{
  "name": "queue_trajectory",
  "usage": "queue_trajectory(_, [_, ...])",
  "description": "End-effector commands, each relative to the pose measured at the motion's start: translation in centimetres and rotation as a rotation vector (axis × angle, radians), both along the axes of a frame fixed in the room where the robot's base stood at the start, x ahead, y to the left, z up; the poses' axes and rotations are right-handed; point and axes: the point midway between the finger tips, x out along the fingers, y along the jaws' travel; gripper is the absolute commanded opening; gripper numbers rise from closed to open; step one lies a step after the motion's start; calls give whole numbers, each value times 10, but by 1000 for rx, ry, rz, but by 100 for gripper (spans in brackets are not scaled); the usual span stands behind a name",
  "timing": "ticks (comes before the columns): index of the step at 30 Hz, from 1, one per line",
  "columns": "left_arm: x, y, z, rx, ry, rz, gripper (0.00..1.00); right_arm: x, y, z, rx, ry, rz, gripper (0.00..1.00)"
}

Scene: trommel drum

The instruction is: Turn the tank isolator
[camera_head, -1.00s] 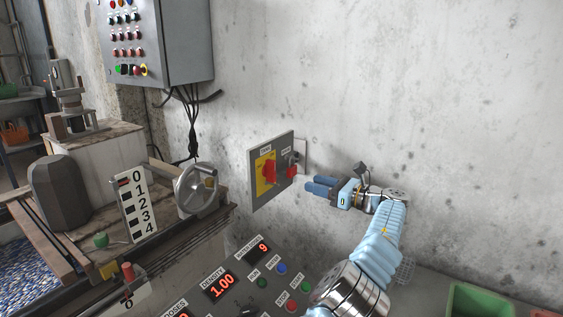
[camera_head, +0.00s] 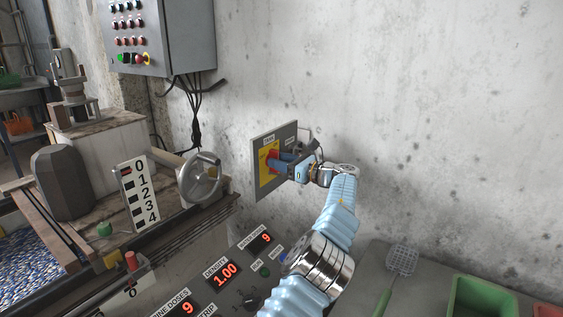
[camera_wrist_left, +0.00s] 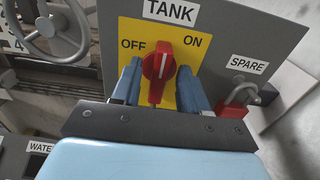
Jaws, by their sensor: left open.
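The tank isolator is a red rotary knob (camera_wrist_left: 158,66) on a yellow plate (camera_wrist_left: 190,28) marked OFF on the left and ON on the right, under a TANK label. Its white pointer mark stands about upright, between the two words. The plate is on a grey panel (camera_head: 257,144) on the wall. My left gripper (camera_head: 277,160) is at the panel and hides most of the knob in the head view. In the left wrist view its two blue fingers (camera_wrist_left: 158,85) are open, one on each side of the knob. I cannot tell whether they touch it. My right gripper is not in view.
A red padlock (camera_wrist_left: 239,105) hangs under the SPARE label, close to the right finger. A handwheel (camera_head: 201,178) stands left of the panel. A console with red displays (camera_head: 222,275) is below. A green bin (camera_head: 483,297) is at lower right.

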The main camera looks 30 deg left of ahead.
Motion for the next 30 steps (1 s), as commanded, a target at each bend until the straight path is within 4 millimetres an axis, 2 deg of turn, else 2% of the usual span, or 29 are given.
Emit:
queue_trajectory(6, [0,0,0,0,0,0,44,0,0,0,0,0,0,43])
queue_trajectory(15, [0,0,0,0,0,1,0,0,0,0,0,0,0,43])
queue_trajectory(23, [0,0,0,-2,-10,1,0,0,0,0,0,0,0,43])
queue_trajectory(30, [-1,0,0,-9,-99,2,0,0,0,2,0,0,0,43])
